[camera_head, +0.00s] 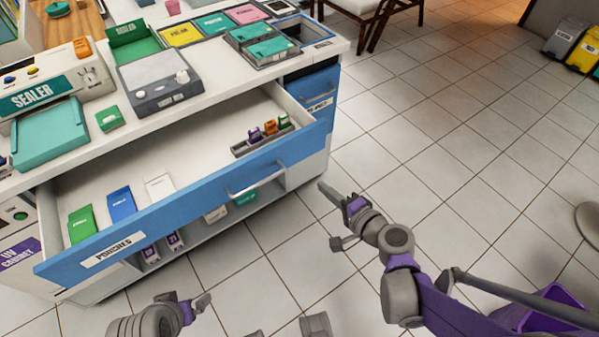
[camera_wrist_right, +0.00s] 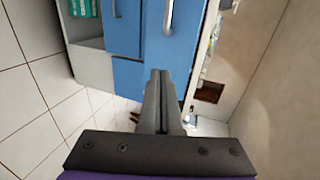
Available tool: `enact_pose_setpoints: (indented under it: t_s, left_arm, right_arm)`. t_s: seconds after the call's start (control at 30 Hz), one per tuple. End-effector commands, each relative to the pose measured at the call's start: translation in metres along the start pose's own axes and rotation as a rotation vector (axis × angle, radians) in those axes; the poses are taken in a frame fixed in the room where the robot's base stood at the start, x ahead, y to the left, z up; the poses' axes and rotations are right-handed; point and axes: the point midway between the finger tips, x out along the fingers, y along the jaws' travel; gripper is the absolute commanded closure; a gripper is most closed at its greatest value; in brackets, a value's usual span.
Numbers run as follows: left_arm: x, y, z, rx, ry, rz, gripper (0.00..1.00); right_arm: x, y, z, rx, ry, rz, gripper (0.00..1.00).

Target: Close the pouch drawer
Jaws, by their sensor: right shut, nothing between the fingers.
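The pouch drawer (camera_head: 190,208) is pulled out from the white cabinet. Its blue front carries a POUCHES label (camera_head: 107,252) and a metal handle (camera_head: 255,178). Green, blue and white pouches lie inside, with a small grey rack (camera_head: 262,140) at the right end. My right gripper (camera_head: 323,188) is shut and empty, apart from the front, to the right of the handle. In the right wrist view the shut fingers (camera_wrist_right: 163,78) point toward blue fronts (camera_wrist_right: 187,45) with a handle. My left gripper (camera_head: 203,303) is low in front of the drawer, apart from it; its jaw opening is unclear.
The counter holds a teal sealer (camera_head: 48,95), a grey scale-like device (camera_head: 155,80) and several coloured trays. A closed blue drawer (camera_head: 315,85) is at the cabinet's right end. An open lower shelf (camera_head: 185,238) holds small items. Tiled floor in front is mostly clear.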

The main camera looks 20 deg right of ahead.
Motion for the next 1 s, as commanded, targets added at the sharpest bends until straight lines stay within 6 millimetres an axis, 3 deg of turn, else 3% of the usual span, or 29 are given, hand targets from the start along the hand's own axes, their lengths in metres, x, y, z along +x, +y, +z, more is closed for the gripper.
enact_pose_setpoints:
  t_s: [0.17, 0.6, 0.8, 1.0]
  left_arm:
    - [0.005, 0.0, 0.002, 0.0, -0.002, 0.0, 0.0]
    - [0.027, 0.0, 0.009, 0.0, -0.01, 0.0, 0.0]
    - [0.03, 0.0, 0.01, 0.0, -0.011, 0.0, 0.0]
    - [0.031, 0.0, 0.011, 0.0, -0.011, 0.0, 0.0]
  right_arm:
    - [0.017, 0.0, -0.001, 0.009, 0.0, -0.007, 1.0]
    - [0.107, -0.002, 0.0, 0.007, -0.002, -0.005, 1.0]
    - [0.13, -0.011, 0.0, 0.007, 0.0, -0.005, 1.0]
    - [0.137, -0.014, -0.001, 0.007, 0.001, -0.005, 1.0]
